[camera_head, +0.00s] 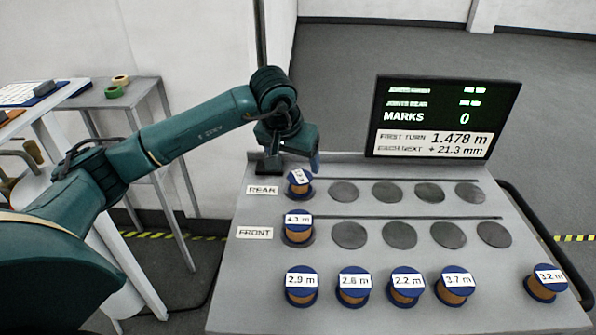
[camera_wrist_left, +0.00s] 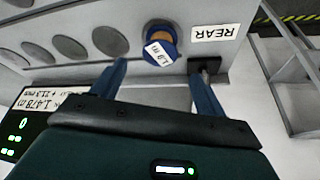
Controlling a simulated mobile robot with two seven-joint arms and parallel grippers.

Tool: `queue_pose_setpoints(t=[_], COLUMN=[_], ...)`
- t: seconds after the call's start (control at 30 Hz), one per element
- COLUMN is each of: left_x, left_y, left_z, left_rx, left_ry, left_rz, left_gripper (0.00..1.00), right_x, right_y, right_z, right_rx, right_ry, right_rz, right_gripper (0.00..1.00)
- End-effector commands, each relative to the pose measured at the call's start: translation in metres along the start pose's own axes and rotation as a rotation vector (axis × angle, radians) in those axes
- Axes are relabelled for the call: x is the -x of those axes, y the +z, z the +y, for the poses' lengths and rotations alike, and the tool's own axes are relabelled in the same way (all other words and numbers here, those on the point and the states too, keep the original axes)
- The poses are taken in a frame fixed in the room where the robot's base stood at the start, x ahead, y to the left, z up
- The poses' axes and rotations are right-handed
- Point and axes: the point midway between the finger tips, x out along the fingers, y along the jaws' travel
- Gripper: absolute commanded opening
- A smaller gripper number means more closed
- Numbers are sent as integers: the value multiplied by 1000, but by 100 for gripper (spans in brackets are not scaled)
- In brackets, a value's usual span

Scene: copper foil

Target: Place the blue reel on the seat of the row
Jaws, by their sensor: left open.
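All the reels have blue flanges, copper windings and white length labels. One reel (camera_head: 299,184) sits on the leftmost seat of the REAR row; its label is hard to read. It also shows in the left wrist view (camera_wrist_left: 160,42), beyond the fingertips. A 4.3 m reel (camera_head: 298,229) sits on the leftmost FRONT seat. Loose reels stand along the near side: 2.9 m (camera_head: 302,287), 2.6 m (camera_head: 353,287), 2.2 m (camera_head: 406,286), 3.7 m (camera_head: 455,287) and 3.2 m (camera_head: 546,283). My left gripper (camera_wrist_left: 158,74) is open and empty, behind the rear reel. My right gripper is out of view.
Dark round seats stand empty to the right in both rows, such as this rear one (camera_head: 345,192) and this front one (camera_head: 349,234). A display screen (camera_head: 443,117) stands at the table's back right. A grey side table (camera_head: 110,93) holds tape rolls.

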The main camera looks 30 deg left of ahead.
Motion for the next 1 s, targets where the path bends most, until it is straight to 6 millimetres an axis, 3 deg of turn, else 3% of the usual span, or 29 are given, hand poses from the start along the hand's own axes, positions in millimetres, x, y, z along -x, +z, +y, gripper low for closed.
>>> queue_pose_setpoints(t=[0.2, 0.83, 1.0], left_x=[31, 38, 66], left_y=[0, 0, -12], left_z=[0, 0, 0], left_rx=[0, 0, 0], left_ry=[0, 0, 0], left_rz=[1, -1, 0], left_gripper=[73, 73, 73], right_x=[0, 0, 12], right_y=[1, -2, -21], right_z=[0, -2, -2], right_rx=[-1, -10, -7], right_ry=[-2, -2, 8], right_rz=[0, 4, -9], right_gripper=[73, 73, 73])
